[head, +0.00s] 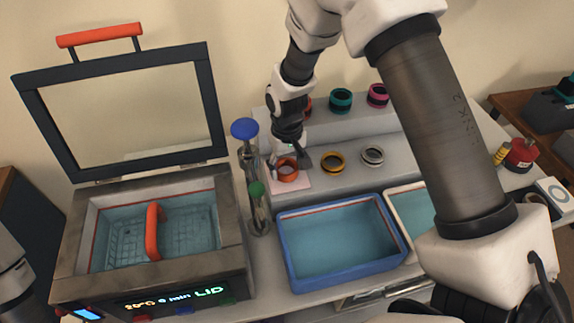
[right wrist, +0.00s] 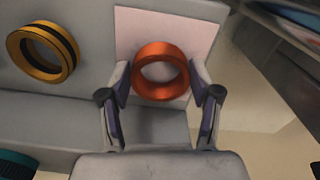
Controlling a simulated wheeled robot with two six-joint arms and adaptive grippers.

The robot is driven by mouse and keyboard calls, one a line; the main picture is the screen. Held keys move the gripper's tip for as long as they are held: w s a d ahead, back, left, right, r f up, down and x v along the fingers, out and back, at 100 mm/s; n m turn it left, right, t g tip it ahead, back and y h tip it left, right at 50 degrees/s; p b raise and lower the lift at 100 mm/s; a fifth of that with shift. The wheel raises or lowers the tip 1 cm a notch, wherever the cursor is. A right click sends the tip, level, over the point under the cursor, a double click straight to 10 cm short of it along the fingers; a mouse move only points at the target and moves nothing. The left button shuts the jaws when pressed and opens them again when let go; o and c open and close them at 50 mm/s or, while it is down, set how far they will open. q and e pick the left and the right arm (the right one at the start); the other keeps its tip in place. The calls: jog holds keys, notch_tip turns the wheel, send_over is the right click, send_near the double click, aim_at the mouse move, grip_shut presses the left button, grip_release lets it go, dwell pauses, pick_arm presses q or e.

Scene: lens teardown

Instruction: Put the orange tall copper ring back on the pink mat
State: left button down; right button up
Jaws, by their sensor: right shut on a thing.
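The orange copper ring (head: 287,168) is at the pink mat (head: 304,183) on the lower shelf step in the head view. In the right wrist view the ring (right wrist: 161,75) lies between the fingers of my right gripper (right wrist: 160,82), with the pink mat (right wrist: 143,27) behind it. My right gripper (head: 289,163) is shut on the ring. Whether the ring touches the mat or hangs just above it, I cannot tell. My left gripper is out of view.
A yellow ring (head: 333,162) and a silver ring (head: 372,155) stand to the right. Teal (head: 341,100) and pink (head: 377,95) rings stand on the upper step. A blue-capped cylinder (head: 245,130) is close left. A blue bin (head: 338,281) and an open-lidded bath (head: 70,270) are in front.

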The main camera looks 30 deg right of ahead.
jog(key=o, duration=1.2)
jog(key=shift+f, duration=0.1)
jog(key=shift+r, duration=0.35)
notch_tip(320, 180, up, 12)
jog(key=b, duration=0.1)
jog(key=shift+b, duration=0.4)
jog(key=shift+f, duration=0.15)
